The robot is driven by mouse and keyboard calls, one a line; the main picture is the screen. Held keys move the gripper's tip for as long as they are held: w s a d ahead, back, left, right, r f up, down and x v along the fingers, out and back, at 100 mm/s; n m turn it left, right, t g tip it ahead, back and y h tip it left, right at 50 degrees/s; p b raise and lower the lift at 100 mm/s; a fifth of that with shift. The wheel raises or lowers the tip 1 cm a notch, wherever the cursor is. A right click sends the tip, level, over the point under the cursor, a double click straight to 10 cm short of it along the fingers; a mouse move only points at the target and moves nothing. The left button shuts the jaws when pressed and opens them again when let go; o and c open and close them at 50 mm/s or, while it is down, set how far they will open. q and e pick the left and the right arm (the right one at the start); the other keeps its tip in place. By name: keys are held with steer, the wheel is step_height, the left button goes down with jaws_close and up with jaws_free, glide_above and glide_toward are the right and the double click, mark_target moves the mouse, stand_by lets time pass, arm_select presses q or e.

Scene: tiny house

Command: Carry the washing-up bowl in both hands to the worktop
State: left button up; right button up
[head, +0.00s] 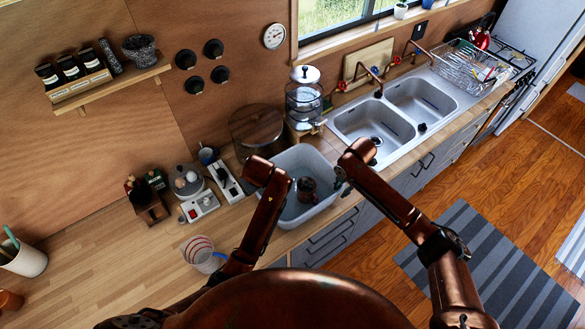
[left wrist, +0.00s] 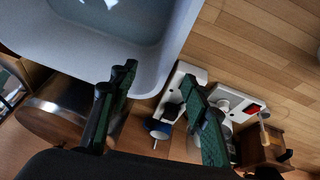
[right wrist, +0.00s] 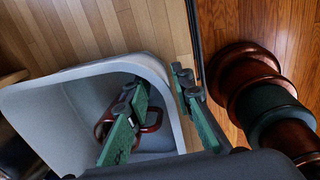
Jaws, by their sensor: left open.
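The grey washing-up bowl (head: 309,157) stands on the wooden worktop (head: 125,245), left of the sink. A dark vessel with reddish parts (head: 307,185) lies inside it. My right gripper (head: 341,182) is at the bowl's right rim. In the right wrist view its open fingers (right wrist: 160,76) lie on either side of the rim, one over the inside and one outside. My left gripper is open in the left wrist view (left wrist: 160,75), one finger over the bowl's edge (left wrist: 165,55) and one outside. In the head view its fingers are hidden by my wrist. Contact cannot be told.
The double sink (head: 373,122) is right. The left worktop has bare room.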

step_height(320, 180, up, 7)
steer(key=shift+s+d, duration=0.35)
stand_by(0.3)
